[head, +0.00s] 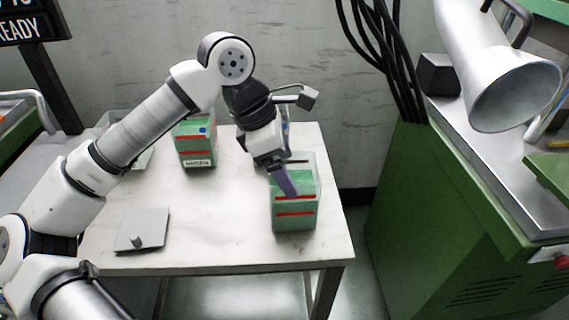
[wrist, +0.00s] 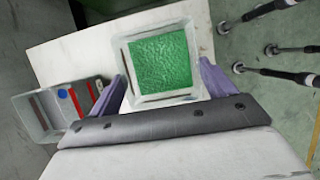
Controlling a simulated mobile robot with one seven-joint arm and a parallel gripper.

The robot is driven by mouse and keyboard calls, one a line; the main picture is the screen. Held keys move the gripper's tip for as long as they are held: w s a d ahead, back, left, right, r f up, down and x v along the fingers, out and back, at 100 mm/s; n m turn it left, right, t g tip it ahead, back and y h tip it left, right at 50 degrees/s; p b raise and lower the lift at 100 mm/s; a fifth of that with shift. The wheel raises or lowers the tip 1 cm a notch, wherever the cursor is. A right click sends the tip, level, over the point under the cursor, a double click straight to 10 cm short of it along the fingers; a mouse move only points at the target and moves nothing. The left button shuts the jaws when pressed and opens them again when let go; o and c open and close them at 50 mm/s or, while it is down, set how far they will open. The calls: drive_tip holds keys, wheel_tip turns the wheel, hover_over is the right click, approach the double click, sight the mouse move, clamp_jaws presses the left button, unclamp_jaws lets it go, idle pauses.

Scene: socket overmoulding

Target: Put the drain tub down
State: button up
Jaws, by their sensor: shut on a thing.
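The tub in my gripper is clear-walled, with green contents and red lines on its front (head: 295,222). It is near the right side of the white table (head: 220,255) and looks upright. My gripper (head: 285,182) is shut on it from above. In the wrist view the purple fingers of my gripper (wrist: 165,90) sit on either side of the tub (wrist: 160,58), and its green contents fill the open top. I cannot tell whether its base touches the table. No label that names it as the drain tub shows.
A second green tub (head: 198,152) with a label and a blue dot stands behind, to the left. A clear container (head: 140,155) is partly hidden by my arm. A grey plate with a knob (head: 143,230) lies front left. A green machine (head: 445,220) stands right of the table.

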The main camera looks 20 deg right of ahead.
drive_tip(key=shift+f, duration=0.25)
drive_tip(key=o, duration=1.8)
drive_tip(key=v, duration=1.2)
drive_tip(key=shift+a, duration=0.1)
